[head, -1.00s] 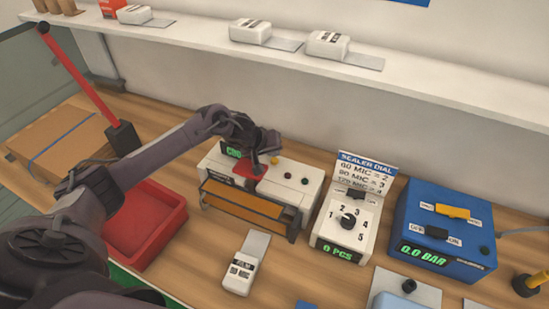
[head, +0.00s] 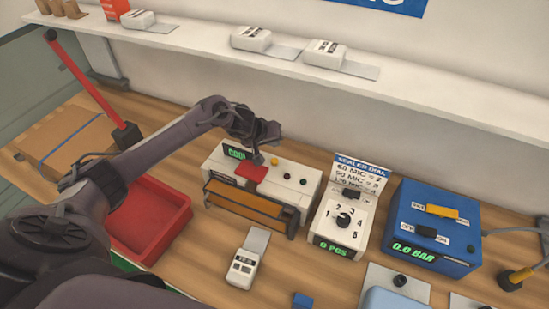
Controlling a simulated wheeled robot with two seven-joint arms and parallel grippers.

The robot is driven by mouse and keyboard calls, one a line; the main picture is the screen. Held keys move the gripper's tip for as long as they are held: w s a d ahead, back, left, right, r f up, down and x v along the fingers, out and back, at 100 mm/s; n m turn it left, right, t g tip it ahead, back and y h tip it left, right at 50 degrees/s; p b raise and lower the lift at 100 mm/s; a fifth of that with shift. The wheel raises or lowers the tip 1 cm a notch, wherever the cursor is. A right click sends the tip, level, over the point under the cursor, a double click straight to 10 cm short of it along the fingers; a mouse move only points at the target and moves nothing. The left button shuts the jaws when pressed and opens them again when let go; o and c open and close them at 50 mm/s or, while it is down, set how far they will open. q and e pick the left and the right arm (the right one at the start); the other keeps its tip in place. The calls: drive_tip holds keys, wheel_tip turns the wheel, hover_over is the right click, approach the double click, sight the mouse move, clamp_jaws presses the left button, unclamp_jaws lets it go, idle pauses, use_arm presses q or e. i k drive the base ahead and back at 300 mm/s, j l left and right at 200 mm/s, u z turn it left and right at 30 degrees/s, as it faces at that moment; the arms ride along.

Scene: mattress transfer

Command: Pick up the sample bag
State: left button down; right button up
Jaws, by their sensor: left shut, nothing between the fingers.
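No thing in view is clearly marked as the sample bag. A small white object with a grey flap and a printed label (head: 242,270) lies on the table in front of the sealer. A pale blue rounded object (head: 395,299) is cut off by the bottom edge; I cannot tell whether either is a bag. My left gripper (head: 258,158) is shut and empty, just above the red pad (head: 251,172) on the white sealer (head: 290,178). I cannot tell if it touches the pad. My right gripper is not in view.
A red tray (head: 178,222) stands left of the sealer, a cardboard box (head: 70,140) behind it. A white dial box (head: 340,222) and a blue pressure box (head: 432,228) stand to the right. A shelf (head: 420,95) with several items runs along the wall.

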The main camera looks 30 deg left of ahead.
sight(245, 266)
drive_tip(key=k, duration=1.5)
